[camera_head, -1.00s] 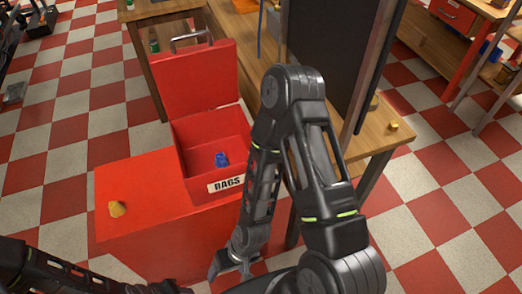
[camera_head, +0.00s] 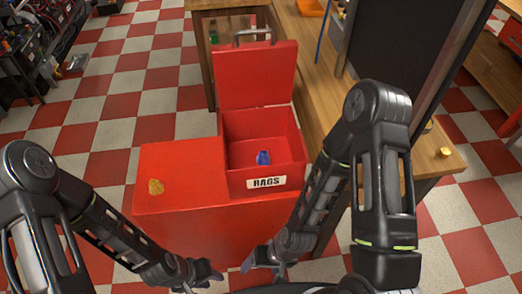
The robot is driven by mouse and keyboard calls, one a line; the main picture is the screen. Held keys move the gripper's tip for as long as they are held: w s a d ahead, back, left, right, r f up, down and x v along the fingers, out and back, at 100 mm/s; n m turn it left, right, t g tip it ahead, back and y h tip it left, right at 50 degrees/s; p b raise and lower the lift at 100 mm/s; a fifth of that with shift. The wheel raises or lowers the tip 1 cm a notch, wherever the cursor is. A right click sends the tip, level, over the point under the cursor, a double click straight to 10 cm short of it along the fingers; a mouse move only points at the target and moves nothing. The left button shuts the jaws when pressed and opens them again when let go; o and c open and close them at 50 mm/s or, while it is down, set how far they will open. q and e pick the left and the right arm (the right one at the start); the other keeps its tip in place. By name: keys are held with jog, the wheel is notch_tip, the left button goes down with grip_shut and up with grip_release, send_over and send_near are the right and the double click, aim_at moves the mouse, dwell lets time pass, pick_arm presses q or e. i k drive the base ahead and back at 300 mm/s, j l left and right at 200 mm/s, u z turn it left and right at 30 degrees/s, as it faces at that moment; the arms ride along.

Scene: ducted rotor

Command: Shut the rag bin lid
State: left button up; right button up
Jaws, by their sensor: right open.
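The red rag bin (camera_head: 292,168), labelled RAGS, stands on a red cabinet (camera_head: 185,195). Its lid (camera_head: 257,78) is raised and leans back, with a metal handle (camera_head: 254,36) at its top edge. A small blue thing (camera_head: 263,158) lies inside the bin. My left gripper (camera_head: 207,278) is low in front of the cabinet, apart from the bin; its jaws are too small and dark to tell their state. My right gripper (camera_head: 262,266) is open and empty, low in front of the cabinet, below the bin and touching nothing that I can see.
A wooden bench (camera_head: 305,55) with a dark upright panel (camera_head: 420,45) stands behind and right. Open checkered floor (camera_head: 140,80) lies to the left.

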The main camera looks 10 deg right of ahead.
aim_at(249, 74)
jog(key=i+j, duration=0.1)
jog(key=j, duration=1.4)
jog(key=i+u, duration=0.05)
